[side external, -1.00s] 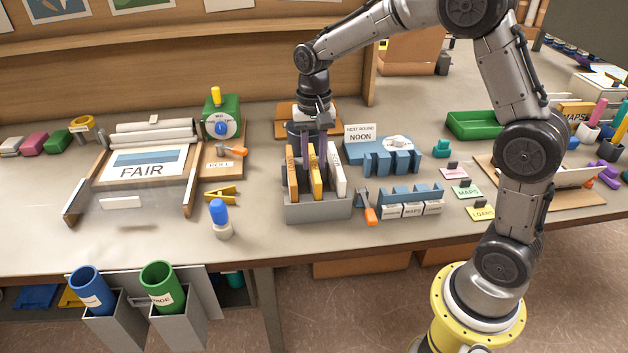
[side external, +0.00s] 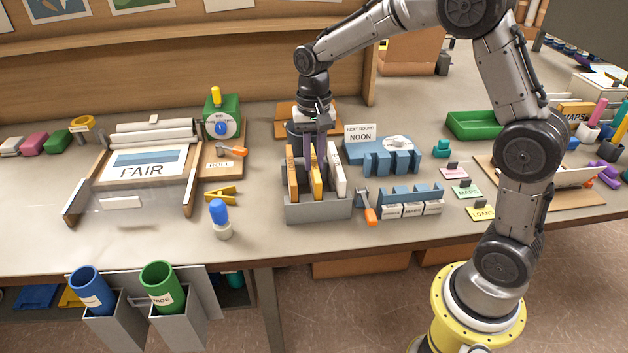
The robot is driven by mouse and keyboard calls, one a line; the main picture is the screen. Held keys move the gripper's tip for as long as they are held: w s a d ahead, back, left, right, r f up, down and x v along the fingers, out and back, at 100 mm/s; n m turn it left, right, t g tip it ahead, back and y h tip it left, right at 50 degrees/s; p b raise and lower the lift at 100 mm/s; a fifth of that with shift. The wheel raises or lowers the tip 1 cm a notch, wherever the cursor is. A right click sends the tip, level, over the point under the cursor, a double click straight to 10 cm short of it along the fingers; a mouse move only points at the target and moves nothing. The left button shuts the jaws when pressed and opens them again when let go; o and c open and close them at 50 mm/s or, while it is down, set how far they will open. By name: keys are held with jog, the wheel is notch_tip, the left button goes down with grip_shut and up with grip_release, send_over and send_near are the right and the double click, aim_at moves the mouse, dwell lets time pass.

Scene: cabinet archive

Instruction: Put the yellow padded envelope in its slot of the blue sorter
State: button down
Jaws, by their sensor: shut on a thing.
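A grey rack (side external: 318,211) stands near the table's front edge and holds upright items side by side. The yellow padded envelope (side external: 316,184) is in the middle, between an orange-tan item (side external: 292,178) and a white item (side external: 338,178). My gripper (side external: 314,150) points down from behind and above and is shut on the top of the yellow envelope, which still stands in the rack. The fingertips are partly hidden among the items. The blue sorter (side external: 408,194), with open slots and white labels along its front, one reading MAPS, stands right of the rack.
An orange-handled tool (side external: 370,215) lies between rack and sorter. A second blue slotted block (side external: 383,160) stands behind the sorter, beside a NOON sign (side external: 360,136). Coloured cards (side external: 467,191) lie to the right. A blue-topped stamp (side external: 219,216) stands left of the rack.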

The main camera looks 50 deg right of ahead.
jog(key=shift+r, duration=3.7)
jog(key=shift+r, duration=0.15)
jog(key=shift+r, duration=0.35)
notch_tip(320, 180, up, 8)
jog(key=s+d, duration=1.1)
notch_tip(320, 180, down, 6)
jog(key=shift+s+d+r, duration=0.15)
jog(key=shift+r, duration=0.1)
jog(key=shift+f, duration=1.9)
